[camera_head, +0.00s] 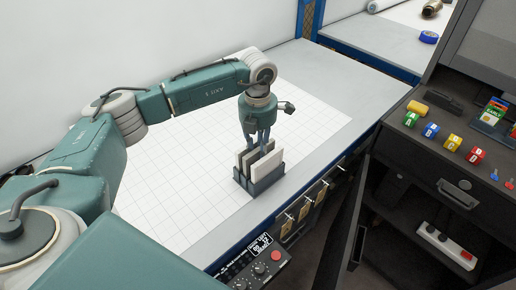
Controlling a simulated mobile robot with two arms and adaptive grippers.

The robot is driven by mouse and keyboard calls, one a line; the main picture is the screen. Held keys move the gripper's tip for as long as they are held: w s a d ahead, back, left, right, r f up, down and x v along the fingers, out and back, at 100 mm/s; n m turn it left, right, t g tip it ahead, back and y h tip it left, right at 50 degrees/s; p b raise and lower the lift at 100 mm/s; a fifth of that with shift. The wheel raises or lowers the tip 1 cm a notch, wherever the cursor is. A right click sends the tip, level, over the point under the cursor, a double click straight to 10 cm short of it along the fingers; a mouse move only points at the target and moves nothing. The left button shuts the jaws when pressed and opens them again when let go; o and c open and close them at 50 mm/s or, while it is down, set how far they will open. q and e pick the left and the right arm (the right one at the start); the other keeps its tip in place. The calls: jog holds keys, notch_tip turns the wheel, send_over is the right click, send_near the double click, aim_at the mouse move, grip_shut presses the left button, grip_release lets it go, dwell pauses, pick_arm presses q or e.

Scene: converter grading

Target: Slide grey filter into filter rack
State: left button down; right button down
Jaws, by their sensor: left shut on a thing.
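The filter rack (262,187) is a small dark grey holder on the white gridded sheet, close to the bench's front edge. Upright flat filters stand in it: a pale cream one (267,166) on the right side and darker grey ones (243,161) to its left. My left gripper (260,146) points straight down over the rack. It is shut on a grey filter, whose top edge is between the fingertips. The fingers hide part of this filter, so I cannot tell how deep it sits in its slot. My right gripper is not in view.
The white gridded sheet (180,205) is clear around the rack. A control box (262,268) with a red button hangs at the bench's front. At the right, a dark cabinet (440,140) with an open door carries coloured lettered blocks (431,131).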

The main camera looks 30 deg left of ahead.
pick_arm(q)
jog(key=shift+f, duration=0.2)
jog(key=c, duration=1.2)
grip_release()
jog(key=shift+r, duration=0.15)
jog(key=shift+r+p, duration=2)
jog(key=shift+r, duration=1.4)
jog(key=shift+f, duration=0.1)
